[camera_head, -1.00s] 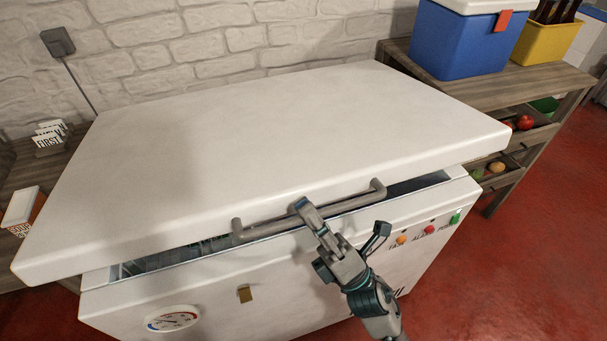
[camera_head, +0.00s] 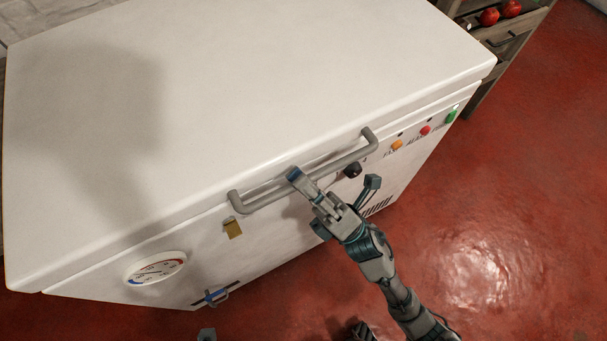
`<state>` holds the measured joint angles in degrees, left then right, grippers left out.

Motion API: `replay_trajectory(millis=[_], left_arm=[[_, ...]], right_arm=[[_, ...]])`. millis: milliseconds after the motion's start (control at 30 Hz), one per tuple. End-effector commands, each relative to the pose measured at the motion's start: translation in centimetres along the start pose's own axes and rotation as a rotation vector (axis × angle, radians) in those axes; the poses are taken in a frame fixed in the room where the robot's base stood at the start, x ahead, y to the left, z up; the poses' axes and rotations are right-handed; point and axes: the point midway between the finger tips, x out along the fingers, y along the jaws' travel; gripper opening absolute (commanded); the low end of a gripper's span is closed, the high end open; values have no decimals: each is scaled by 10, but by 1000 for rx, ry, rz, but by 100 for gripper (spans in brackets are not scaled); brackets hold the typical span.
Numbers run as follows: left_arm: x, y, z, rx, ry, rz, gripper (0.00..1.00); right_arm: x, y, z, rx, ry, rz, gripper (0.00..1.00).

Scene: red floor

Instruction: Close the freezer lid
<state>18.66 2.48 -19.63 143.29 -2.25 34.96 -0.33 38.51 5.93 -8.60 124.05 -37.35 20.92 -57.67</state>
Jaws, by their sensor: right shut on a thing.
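The white freezer lid (camera_head: 260,100) lies flat over the white freezer body (camera_head: 410,170). Only a thin seam shows between them along the front, with no dark gap. The grey bar handle (camera_head: 345,158) runs along the lid's front edge. My right gripper (camera_head: 335,184) is at the handle from the front, with one finger across the bar near its middle. The other finger shows to the right of the bar.
The freezer front carries a round dial (camera_head: 157,268), a brass lock plate (camera_head: 232,228), and orange, red and green buttons (camera_head: 425,130). A wooden shelf with red fruit (camera_head: 489,16) stands at the back right. The red floor (camera_head: 500,220) is clear at right.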

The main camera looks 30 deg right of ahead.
Motion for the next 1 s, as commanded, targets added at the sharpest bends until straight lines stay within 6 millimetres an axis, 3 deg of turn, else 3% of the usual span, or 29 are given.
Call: replay_trajectory(millis=[67,100,133,700,867,1000], left_arm=[[-3,0,2,0,-4,-2,41],[-3,0,2,0,-4,-2,41],[-3,0,1,0,-3,-2,41],[-2,0,-2,-1,-5,-1,41],[-2,0,-3,0,-3,0,41],[-2,0,-3,0,-2,0,41]], right_arm=[[-7,-10,-5,7,6,-22,0],[-7,-10,-4,7,5,-22,23],[-7,-10,-4,7,5,-22,27],[-8,-6,1,2,-3,-17,27],[-31,-6,0,3,-3,-21,27],[-63,-6,0,5,-3,-22,27]])
